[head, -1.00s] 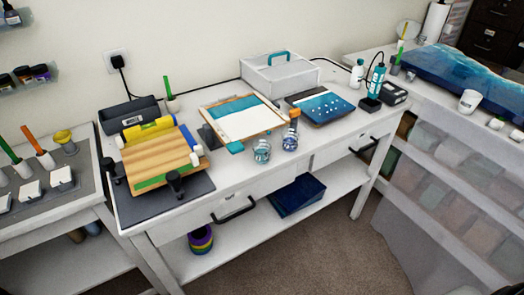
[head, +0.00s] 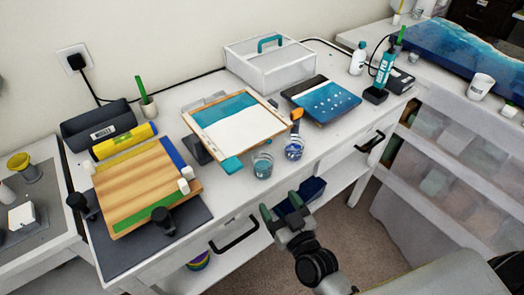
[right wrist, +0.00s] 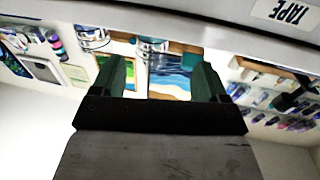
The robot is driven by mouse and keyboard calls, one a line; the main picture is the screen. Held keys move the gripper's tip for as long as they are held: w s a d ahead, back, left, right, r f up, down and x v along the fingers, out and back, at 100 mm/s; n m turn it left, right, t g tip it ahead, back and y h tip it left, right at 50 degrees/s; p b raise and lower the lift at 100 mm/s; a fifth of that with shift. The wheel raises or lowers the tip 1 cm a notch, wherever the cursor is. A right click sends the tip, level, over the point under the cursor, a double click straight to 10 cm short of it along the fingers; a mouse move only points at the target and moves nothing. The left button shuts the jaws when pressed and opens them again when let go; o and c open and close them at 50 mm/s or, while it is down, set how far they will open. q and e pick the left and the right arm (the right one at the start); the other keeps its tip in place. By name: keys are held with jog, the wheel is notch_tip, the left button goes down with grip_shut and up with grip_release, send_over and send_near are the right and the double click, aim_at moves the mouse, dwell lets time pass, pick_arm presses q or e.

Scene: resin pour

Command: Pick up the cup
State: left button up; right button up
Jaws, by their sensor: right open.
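Two small clear cups stand upright near the front edge of the white table. The left cup (head: 262,165) holds a pale teal liquid. The right cup (head: 294,149) looks blue inside and has an orange-topped stick in it. A white cup (head: 480,87) stands on the side bench at the right. My right gripper (head: 280,207) is open and empty, in front of the table edge and apart from the cups. In the right wrist view its two green fingers (right wrist: 158,72) are spread with nothing between them. My left gripper is not in view.
A framed panel (head: 256,125) lies behind the cups, and a dark blue panel (head: 322,104) to their right. A wooden board (head: 140,190) lies at the left. Drawer handles (head: 235,237) stick out at the table front. Clear tabletop lies right of the cups.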

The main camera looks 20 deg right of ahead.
aim_at(268, 167)
jog(key=shift+t, duration=0.6)
jog(key=w+r, duration=0.2)
jog(key=w+r+p, duration=0.1)
jog(key=w+r, duration=0.2)
jog(key=shift+w+a, duration=0.2)
jog(key=shift+w, duration=0.3)
jog(key=p+x, duration=0.1)
jog(key=x, duration=0.3)
jog(key=shift+w+d+r, duration=0.1)
jog(key=shift+d+r, duration=0.05)
jog(key=shift+w+p, duration=0.3)
jog(key=shift+w, duration=0.2)
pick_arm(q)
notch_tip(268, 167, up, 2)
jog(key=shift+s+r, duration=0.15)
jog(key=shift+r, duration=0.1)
pick_arm(e)
jog(key=c, duration=0.7)
